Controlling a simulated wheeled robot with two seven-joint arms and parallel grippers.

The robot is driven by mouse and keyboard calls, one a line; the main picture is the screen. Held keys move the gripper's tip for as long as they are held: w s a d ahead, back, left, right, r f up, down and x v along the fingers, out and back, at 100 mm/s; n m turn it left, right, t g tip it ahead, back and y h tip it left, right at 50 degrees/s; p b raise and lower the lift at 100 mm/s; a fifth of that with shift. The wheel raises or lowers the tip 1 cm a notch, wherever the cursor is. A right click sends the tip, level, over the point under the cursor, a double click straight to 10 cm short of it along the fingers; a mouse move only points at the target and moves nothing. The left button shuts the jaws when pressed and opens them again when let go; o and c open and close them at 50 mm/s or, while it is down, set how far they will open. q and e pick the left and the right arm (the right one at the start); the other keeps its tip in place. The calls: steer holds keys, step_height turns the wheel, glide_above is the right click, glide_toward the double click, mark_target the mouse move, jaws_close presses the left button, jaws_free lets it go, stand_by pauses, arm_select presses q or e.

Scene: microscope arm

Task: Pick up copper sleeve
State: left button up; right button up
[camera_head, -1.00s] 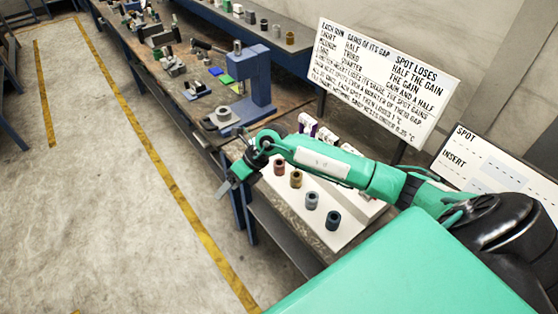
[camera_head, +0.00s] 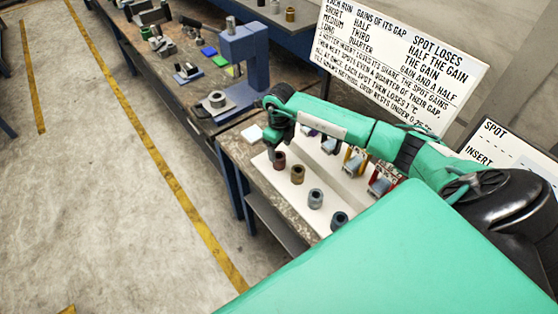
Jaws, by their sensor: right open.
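A row of small hollow sleeves stands upright on a white board (camera_head: 283,190) on the bench. The reddish-brown one at the far end looks like the copper sleeve (camera_head: 279,161). Beside it stands a brass-brown sleeve (camera_head: 297,174), then a grey-blue sleeve (camera_head: 315,198) and a dark blue sleeve (camera_head: 339,220). My right gripper (camera_head: 272,154) points down just at the left of the copper sleeve's top and is open. The fingers are small and dark here, and I cannot tell whether they touch or straddle the sleeve. My left gripper is not in view.
Behind the sleeves, my right arm partly covers a row of coloured holders (camera_head: 354,162). A blue press (camera_head: 244,60) with a grey ring (camera_head: 217,99) stands on the bench further off. A text sign (camera_head: 400,60) stands at the back. The floor at left is clear.

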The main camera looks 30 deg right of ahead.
mark_target(279, 155)
steer(key=shift+a+f+b, duration=0.2)
steer(key=shift+f+b, duration=0.3)
steer(key=shift+f, duration=0.55)
step_height(279, 155, down, 4)
steer(key=shift+w+r+b, duration=0.15)
steer(key=shift+r+b, duration=0.1)
steer(key=shift+b, duration=0.6)
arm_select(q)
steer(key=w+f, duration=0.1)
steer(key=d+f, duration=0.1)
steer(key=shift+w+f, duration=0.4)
arm_select(e)
steer(key=shift+r, duration=0.1)
steer(key=shift+c, duration=0.5)
steer(key=c, duration=1.2)
